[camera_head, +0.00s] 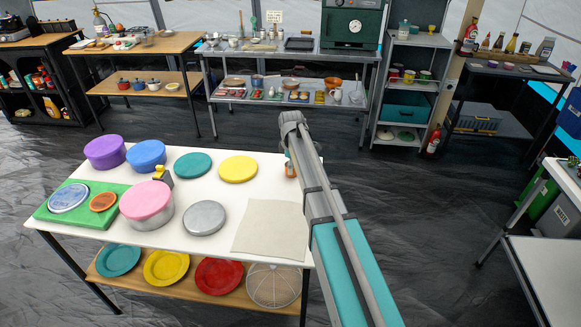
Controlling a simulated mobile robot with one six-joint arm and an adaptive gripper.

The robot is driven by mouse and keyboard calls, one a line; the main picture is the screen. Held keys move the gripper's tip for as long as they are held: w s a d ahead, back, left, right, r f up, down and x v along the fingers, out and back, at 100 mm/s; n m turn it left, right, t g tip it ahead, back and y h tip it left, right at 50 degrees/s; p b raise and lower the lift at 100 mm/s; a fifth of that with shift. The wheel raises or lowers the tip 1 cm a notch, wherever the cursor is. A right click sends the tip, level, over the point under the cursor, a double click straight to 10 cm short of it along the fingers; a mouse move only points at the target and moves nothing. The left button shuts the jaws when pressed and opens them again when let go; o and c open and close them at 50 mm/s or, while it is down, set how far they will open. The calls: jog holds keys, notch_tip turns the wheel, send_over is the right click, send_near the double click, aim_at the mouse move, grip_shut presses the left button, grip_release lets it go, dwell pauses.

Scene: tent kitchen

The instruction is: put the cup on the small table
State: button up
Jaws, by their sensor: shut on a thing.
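My arm reaches from the lower right up to the middle of the head view, and its forearm covers most of my gripper (288,155). Only a small part of the gripper shows, at the left edge of the arm. It is shut on a small orange-brown thing, which looks like the cup (291,169). The cup is partly hidden by my arm, over or at the right back part of a white table (110,228). I cannot tell whether the cup touches the tabletop. I cannot tell for sure which table is the small one.
The white table holds a pink-lidded pot (147,203), purple (105,151) and blue (146,155) containers, plates, a green board (50,210) and a beige cloth (270,228). Another white table (545,270) stands at right. Shelves and loaded tables line the back; dark floor lies between.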

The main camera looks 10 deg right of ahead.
jog(key=shift+f, duration=0.2)
jog(key=o, duration=0.8)
jog(key=shift+r, duration=0.15)
notch_tip(320, 180, up, 12)
jog(key=p, duration=1.2)
dwell(0.5)
jog(key=s+m, duration=0.4)
jog(key=s, duration=0.5)
jog(key=s+m, duration=0.5)
jog(key=s, duration=0.5)
jog(key=s+m, duration=0.5)
jog(key=s, duration=0.5)
jog(key=shift+s+a, duration=0.15)
jog(key=shift+s, duration=0.05)
